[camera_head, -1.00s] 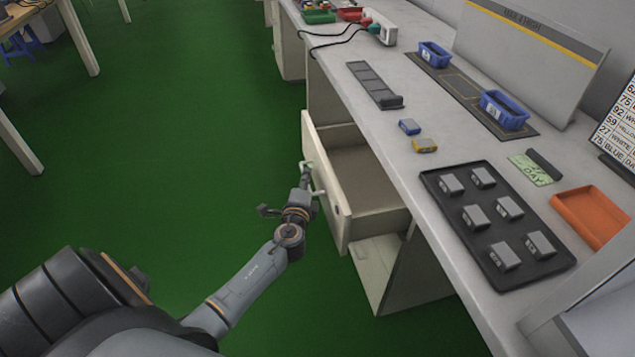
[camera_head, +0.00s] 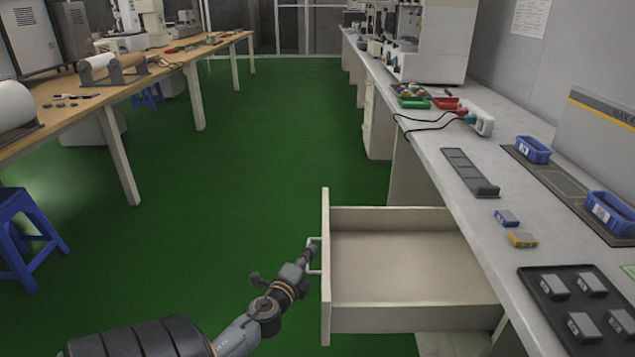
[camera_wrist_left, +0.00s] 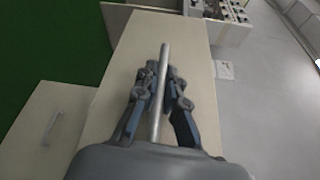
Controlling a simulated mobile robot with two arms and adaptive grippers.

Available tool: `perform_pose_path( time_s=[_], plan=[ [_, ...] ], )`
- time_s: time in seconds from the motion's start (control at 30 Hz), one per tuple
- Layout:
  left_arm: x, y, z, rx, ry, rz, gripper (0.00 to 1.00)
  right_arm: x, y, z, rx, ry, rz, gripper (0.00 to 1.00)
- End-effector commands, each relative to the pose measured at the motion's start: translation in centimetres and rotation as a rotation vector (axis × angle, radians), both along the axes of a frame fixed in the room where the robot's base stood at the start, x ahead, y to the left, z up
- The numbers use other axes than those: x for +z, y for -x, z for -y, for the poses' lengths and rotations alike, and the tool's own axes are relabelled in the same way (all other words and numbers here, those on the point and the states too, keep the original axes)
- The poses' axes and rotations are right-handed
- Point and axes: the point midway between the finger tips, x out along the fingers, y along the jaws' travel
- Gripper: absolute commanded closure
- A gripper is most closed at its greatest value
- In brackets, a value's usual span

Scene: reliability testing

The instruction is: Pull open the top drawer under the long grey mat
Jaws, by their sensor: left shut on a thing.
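The top drawer (camera_head: 400,270) is pale, empty and pulled well out from under the white bench. Its front panel (camera_head: 326,300) faces left. The metal bar handle (camera_head: 314,256) is on the outside of that panel. My left gripper (camera_head: 308,257) is shut on the handle, and the left wrist view shows the bar (camera_wrist_left: 163,65) running between the two fingers (camera_wrist_left: 161,88). The long grey mat (camera_head: 562,183) lies on the bench top, to the right of the drawer, with blue bins (camera_head: 533,150) on it. My right gripper is not in view.
A lower front with a handle (camera_wrist_left: 52,128) shows in the left wrist view. A grey slotted strip (camera_head: 468,172), small blue and yellow boxes (camera_head: 522,239) and a black tray (camera_head: 540,290) are on the bench. Green floor is clear left of the drawer; a blue stool (camera_head: 25,235) stands further left.

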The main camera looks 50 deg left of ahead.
Motion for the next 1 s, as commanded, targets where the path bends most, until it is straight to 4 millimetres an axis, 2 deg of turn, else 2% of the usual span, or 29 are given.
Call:
perform_pose_path(
  time_s=[0.3,0.33,0.4,0.43,0.77,0.87,1.0],
  plan=[
    [-0.1,0.0,0.1,-0.002,0.002,-0.002,1.00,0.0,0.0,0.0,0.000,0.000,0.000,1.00],
    [-0.1,0.0,0.1,-0.002,0.002,-0.002,0.84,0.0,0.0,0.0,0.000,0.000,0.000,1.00],
    [-0.1,0.0,0.1,-0.002,0.002,-0.001,0.70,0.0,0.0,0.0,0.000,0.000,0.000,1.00],
    [-0.1,0.0,0.1,-0.002,0.002,-0.001,0.67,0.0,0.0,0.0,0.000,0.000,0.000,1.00],
    [-0.1,0.2,0.1,0.000,0.001,0.000,0.67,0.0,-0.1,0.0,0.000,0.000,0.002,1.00],
    [-0.1,1.1,0.6,0.000,0.003,-0.002,0.67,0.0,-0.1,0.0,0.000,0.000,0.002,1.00],
    [0.0,3.4,1.8,0.002,0.006,-0.002,0.67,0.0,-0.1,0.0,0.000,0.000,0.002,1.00]
  ],
)
